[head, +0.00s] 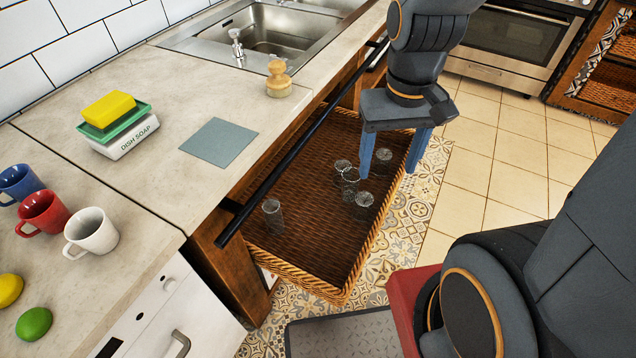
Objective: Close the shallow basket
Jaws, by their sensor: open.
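The shallow basket (347,283) is a brown wicker drawer under the counter. It is pulled out past the counter's front edge, over the patterned floor. Several clear glasses (272,213) stand inside it, most of them towards its right side. My gripper (391,170) points down with its two blue fingers apart, at the basket's outer right side. I cannot tell whether either finger touches the rim.
A dark rail (290,150) runs along the counter's front edge above the basket. On the counter (150,195) are mugs (91,232), a dish soap stand (122,136), a grey-blue square (219,142) and a brush (278,80). An oven (515,45) stands behind. The tiled floor at right is clear.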

